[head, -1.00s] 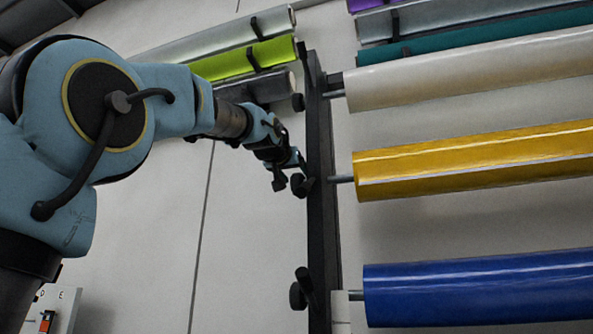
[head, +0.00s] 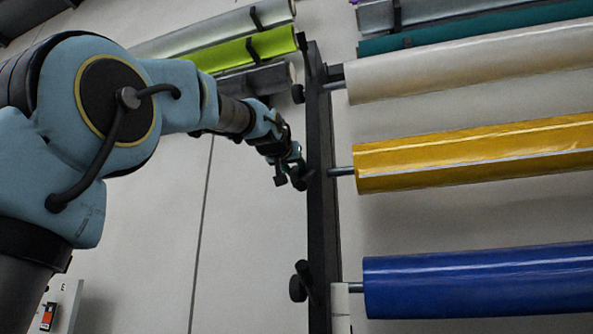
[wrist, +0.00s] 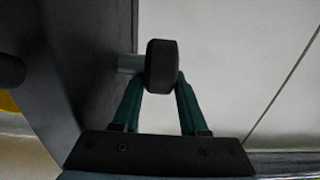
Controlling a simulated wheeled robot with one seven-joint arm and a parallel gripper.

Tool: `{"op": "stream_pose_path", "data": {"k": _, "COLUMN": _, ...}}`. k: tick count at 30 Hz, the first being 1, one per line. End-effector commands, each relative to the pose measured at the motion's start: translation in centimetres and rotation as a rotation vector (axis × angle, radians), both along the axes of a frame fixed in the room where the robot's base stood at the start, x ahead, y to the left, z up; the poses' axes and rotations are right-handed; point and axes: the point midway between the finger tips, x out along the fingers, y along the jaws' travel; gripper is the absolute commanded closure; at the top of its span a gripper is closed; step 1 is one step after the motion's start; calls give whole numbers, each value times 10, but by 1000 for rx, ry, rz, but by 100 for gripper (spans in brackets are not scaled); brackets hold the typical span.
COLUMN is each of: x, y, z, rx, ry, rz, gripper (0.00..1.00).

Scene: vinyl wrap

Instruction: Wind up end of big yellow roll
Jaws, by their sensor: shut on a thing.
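The big yellow roll (head: 470,157) hangs on its rod at the right of the head view, with a pale edge line running along its lower side. Its rod goes into a dark upright post (head: 322,215). On the post's left side, level with the yellow roll, my gripper (head: 292,175) is at a black knob. In the wrist view the black knob (wrist: 161,66) sits on a short grey shaft, and my gripper's green fingers (wrist: 160,86) are shut on it from either side. A sliver of yellow shows at the left edge of the wrist view.
A white roll (head: 470,65) is above the yellow one and a blue roll (head: 480,283) below, each on the same post. Another black knob (head: 299,287) sticks out lower down the post. Smaller rolls, one lime green (head: 245,53), hang on the wall behind.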

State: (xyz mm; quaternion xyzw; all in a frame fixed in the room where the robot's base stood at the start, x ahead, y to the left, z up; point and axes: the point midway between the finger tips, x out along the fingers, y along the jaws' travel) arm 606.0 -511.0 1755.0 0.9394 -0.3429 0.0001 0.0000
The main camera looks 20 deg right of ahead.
Motion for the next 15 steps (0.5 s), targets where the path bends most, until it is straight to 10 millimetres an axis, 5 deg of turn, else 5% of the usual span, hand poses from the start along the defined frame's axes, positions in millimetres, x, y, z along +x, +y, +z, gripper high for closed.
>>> {"op": "stream_pose_path", "data": {"k": 15, "x": 0, "y": 0, "z": -5, "rx": -21, "ry": -24, "rz": 0, "gripper": 100}}
